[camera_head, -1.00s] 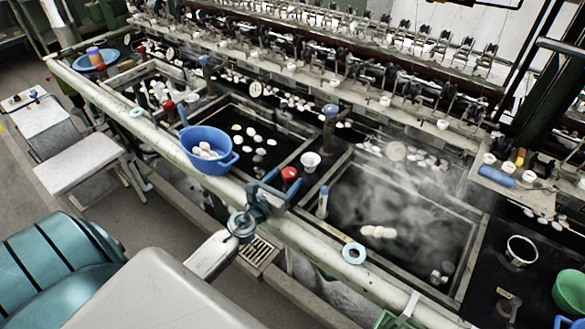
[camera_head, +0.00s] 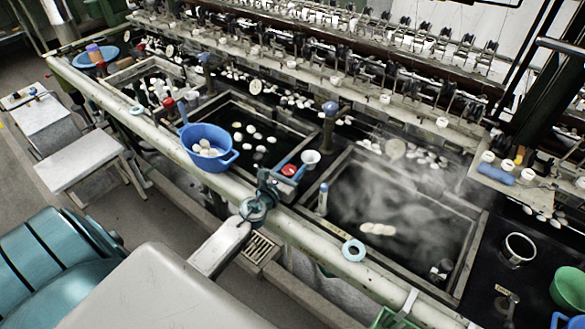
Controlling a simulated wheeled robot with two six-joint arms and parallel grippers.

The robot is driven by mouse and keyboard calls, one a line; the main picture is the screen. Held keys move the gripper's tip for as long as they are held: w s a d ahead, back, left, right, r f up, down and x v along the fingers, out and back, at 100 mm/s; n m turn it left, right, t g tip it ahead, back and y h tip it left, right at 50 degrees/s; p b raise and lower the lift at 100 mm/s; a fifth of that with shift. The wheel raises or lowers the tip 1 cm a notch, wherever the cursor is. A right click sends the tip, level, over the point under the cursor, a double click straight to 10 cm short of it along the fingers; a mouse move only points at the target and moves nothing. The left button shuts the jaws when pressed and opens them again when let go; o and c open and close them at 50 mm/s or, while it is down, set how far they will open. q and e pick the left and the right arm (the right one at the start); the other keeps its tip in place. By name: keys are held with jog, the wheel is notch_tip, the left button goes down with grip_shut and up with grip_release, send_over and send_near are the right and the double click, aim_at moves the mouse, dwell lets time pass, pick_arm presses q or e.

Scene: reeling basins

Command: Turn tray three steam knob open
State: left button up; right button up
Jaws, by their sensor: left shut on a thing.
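My left gripper (camera_head: 284,177) reaches over the pale front rail with its blue fingers shut around the red steam knob (camera_head: 289,170). The knob stands between the middle basin (camera_head: 230,103) and the steaming basin (camera_head: 462,262). The fingers hide part of the knob's sides, and its stem is hidden. No turn mark on the knob can be made out. Another red knob (camera_head: 168,104) stands farther left by the far basin. My right gripper is not in view.
A blue colander (camera_head: 226,160) of cocoons sits on the rail (camera_head: 330,240) left of my gripper. A small white cup (camera_head: 311,157) and a blue-and-white upright bottle (camera_head: 323,199) stand close to the knob. A pale blue ring (camera_head: 353,250) lies on the rail.

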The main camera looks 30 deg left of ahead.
pick_arm(q)
jog(key=shift+r+n+y+p, duration=0.15)
jog(key=shift+n+y+p, duration=0.5)
jog(key=shift+y, duration=0.25)
jog(key=shift+a+y, duration=0.1)
jog(key=shift+y, duration=0.3)
jog(key=o, duration=1)
jog(key=shift+c, duration=0.2)
jog(key=s, duration=0.3)
jog(key=s+d+b, duration=0.1)
jog(key=s, duration=0.3)
jog(key=s+b, duration=0.1)
jog(key=s, duration=0.2)
jog(key=shift+s+d+f, duration=0.2)
jog(key=shift+s+d, duration=0.05)
jog(key=shift+s, duration=0.15)
